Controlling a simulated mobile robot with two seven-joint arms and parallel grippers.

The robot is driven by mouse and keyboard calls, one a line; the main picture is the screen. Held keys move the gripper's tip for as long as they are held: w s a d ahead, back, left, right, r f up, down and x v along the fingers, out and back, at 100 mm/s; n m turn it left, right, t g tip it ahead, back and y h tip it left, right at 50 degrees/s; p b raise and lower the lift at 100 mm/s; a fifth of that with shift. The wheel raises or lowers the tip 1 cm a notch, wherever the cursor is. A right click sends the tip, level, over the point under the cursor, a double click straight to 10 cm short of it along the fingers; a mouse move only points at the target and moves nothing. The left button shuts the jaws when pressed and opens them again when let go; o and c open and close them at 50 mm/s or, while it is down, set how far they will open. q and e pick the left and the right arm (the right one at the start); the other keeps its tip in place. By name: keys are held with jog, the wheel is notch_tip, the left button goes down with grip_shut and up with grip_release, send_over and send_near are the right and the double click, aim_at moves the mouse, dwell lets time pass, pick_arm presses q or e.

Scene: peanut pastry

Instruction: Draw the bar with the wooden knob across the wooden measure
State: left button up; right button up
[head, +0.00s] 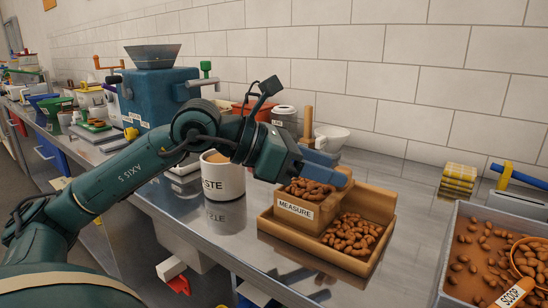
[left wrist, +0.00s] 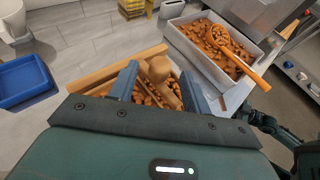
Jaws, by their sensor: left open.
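The wooden measure (head: 283,222) is a labelled wooden box on the steel counter. Peanuts fill its raised part and lie in its lower tray. My left gripper (head: 328,168) is over the raised part and hides the bar in the head view. In the left wrist view the round wooden knob (left wrist: 159,68) stands between the two open blue-grey fingers of the left gripper (left wrist: 158,88). The wooden bar (left wrist: 168,95) shows partly below the knob, with peanuts on both sides. I cannot tell whether a finger touches the knob.
A grey tray (head: 452,282) of peanuts with a wooden scoop (head: 517,291) stands at the right. A white crock (head: 223,180) is left of the measure, near my arm. A blue tray (left wrist: 24,80) shows in the wrist view. A tiled wall (head: 400,80) closes the back.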

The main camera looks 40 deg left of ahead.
pick_arm(q)
jog(key=b+v, duration=0.3)
jog(key=v, duration=0.6)
jog(key=shift+r+b, duration=0.15)
jog(key=shift+b, duration=0.15)
pick_arm(e)
jog(key=shift+w+a+r+n+t+y, duration=0.1)
jog(key=shift+a+n+t+y, duration=0.25)
jog(key=shift+n+t+y, duration=0.25)
jog(key=shift+w+a+r+n+t+y, duration=0.1)
jog(key=shift+a+n+t+y, duration=0.25)
jog(key=shift+t, duration=0.45)
pick_arm(q)
jog(key=shift+s, duration=0.15)
pick_arm(e)
jog(key=shift+s, duration=0.1)
